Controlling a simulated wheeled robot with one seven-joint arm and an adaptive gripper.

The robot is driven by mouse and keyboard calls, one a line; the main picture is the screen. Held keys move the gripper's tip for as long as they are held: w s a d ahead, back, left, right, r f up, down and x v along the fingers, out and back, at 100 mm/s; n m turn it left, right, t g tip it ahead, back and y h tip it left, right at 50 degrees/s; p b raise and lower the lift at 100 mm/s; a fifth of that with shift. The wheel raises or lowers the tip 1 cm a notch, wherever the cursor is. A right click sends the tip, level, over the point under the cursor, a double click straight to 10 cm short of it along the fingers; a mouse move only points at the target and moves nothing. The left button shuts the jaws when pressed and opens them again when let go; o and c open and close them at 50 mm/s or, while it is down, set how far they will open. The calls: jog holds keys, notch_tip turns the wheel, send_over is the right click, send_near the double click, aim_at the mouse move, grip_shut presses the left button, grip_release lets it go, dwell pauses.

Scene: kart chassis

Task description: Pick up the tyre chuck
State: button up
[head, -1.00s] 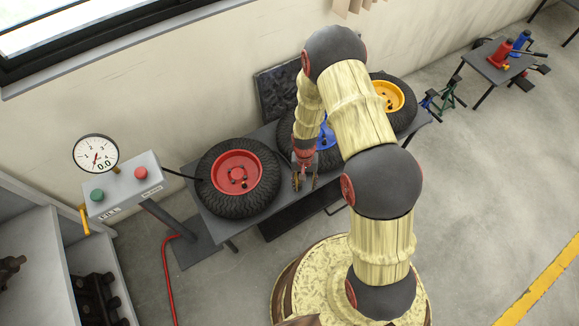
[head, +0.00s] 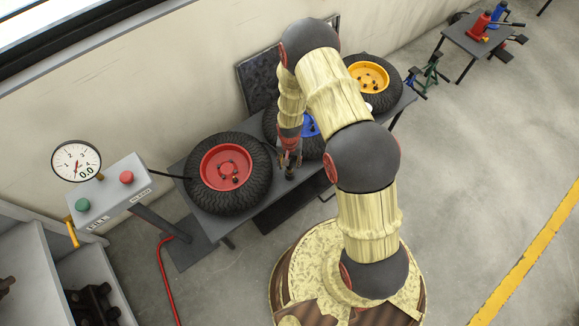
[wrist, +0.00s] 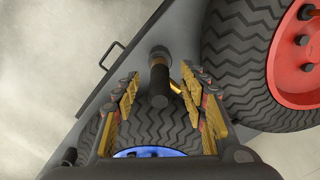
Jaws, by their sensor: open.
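The tyre chuck (wrist: 159,82), a black cylindrical handle with a brass side piece, stands up from the grey bench. In the wrist view it shows between the two fingers of my gripper (wrist: 158,76), with a gap on each side. In the head view my gripper (head: 290,160) points down between the red-rimmed tyre and the blue-rimmed tyre. A dark piece of the chuck (head: 290,173) shows just below the fingertips. My gripper is open. I cannot tell how far the fingers reach down around the handle.
The red-rimmed tyre (head: 232,195) is close left of my gripper, the blue-rimmed tyre (head: 273,125) close behind. A yellow-rimmed tyre (head: 370,92) lies further right on the bench. A gauge post (head: 115,190) stands at left.

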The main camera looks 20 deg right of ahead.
notch_tip(320, 180, down, 2)
jog(key=shift+f, duration=0.25)
jog(key=shift+r, duration=0.1)
grip_shut()
dwell(0.5)
